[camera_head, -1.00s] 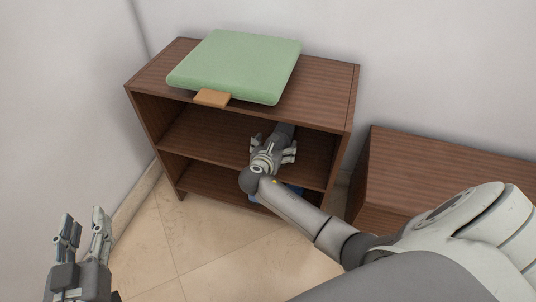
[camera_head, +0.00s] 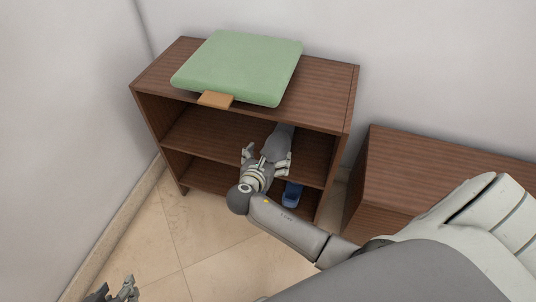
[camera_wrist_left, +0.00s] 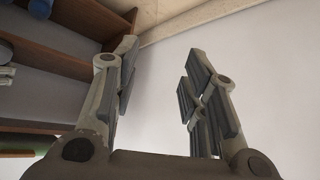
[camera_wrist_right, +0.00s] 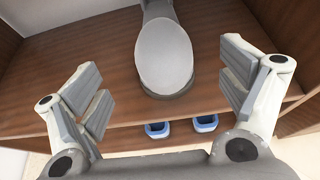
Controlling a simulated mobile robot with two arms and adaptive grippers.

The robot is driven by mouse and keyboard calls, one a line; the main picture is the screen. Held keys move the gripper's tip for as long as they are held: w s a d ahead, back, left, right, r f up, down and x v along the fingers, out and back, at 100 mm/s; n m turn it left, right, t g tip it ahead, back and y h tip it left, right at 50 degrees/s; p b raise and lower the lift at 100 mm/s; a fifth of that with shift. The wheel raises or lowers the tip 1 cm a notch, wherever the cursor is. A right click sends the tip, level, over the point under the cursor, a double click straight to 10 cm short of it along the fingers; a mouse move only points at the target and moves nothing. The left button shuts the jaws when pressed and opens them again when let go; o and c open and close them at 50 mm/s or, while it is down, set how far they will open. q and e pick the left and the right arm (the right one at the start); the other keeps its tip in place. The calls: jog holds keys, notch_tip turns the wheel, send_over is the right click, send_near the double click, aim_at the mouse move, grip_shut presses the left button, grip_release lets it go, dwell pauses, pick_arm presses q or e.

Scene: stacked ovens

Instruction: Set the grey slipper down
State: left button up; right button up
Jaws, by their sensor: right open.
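The grey slipper (camera_head: 278,139) lies on the middle shelf of the brown shelf unit (camera_head: 332,118). In the right wrist view the slipper (camera_wrist_right: 164,50) rests on the wooden board, its rounded end towards me near the shelf's front edge. My right gripper (camera_head: 267,156) is open in front of the slipper, its fingers apart on either side with gaps between them and it. My left gripper (camera_head: 122,290) is at the lower left of the head view, away from the shelf; its fingers stand apart and empty in the left wrist view (camera_wrist_left: 160,75).
A blue pair of slippers is on the bottom shelf; one (camera_head: 292,194) shows beside my right arm. A green cushion (camera_head: 238,68) and a small orange-brown block (camera_head: 215,99) lie on top. A brown cabinet (camera_head: 440,185) stands at right. The floor (camera_head: 170,225) in front is clear.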

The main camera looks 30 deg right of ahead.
jog(key=s+a+f+m+g+y, duration=0.2)
jog(key=s+a+m+y, duration=0.35)
jog(key=s+m, duration=0.55)
jog(key=s+a+r+m+y, duration=0.5)
jog(key=s+m, duration=0.3)
jog(key=m, duration=0.5)
jog(key=shift+a+r+t+y, duration=0.4)
jog(key=shift+r+y, duration=0.05)
jog(key=shift+r, duration=0.35)
